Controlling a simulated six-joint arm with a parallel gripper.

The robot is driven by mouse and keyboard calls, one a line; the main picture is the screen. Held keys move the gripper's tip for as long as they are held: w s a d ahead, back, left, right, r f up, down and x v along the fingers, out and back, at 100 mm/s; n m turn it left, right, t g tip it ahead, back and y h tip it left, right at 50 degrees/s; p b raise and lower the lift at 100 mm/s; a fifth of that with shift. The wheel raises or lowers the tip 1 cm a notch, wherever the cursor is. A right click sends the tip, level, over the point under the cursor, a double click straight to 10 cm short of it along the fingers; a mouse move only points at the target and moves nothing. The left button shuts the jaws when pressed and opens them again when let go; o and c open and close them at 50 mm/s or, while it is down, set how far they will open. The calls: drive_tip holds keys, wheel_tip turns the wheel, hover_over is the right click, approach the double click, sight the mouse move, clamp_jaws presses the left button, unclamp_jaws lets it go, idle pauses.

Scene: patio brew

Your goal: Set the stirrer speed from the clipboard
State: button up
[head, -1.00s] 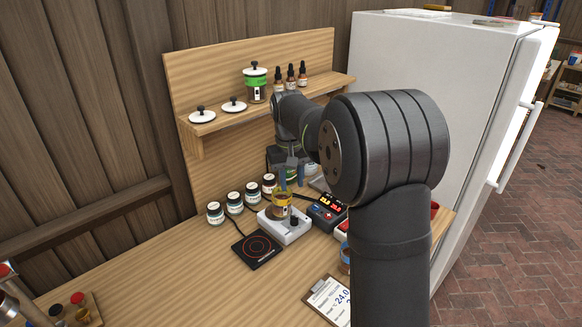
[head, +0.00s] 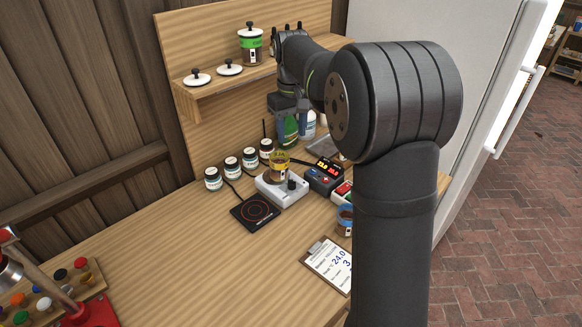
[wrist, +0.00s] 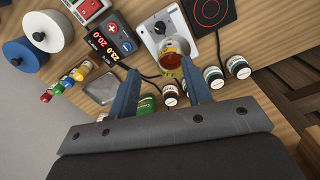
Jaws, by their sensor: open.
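The white stirrer (head: 273,191) stands on the bench with a dark knob (head: 292,184) on its right side and an amber-filled jar (head: 279,166) on top. The stirrer also shows in the wrist view (wrist: 190,22), with its knob (wrist: 160,27). The clipboard (head: 330,266) lies at the bench's front, partly hidden by my arm; "24.0" is readable on it, the lower line is cut off. My gripper (head: 288,132) is open and empty, above and behind the stirrer; its fingers also show in the wrist view (wrist: 160,67).
A controller with a red and yellow display (head: 323,174) stands right of the stirrer. A black hot plate (head: 255,213) is at its left, several labelled jars (head: 232,166) behind. A green bottle (head: 289,131) is by my gripper. A shelf (head: 215,84) holds lids and a green-labelled jar.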

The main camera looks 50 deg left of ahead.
sight(292, 181)
wheel_tip(292, 181, down, 17)
drive_tip(key=shift+f, duration=0.15)
idle(0.4)
clamp_jaws()
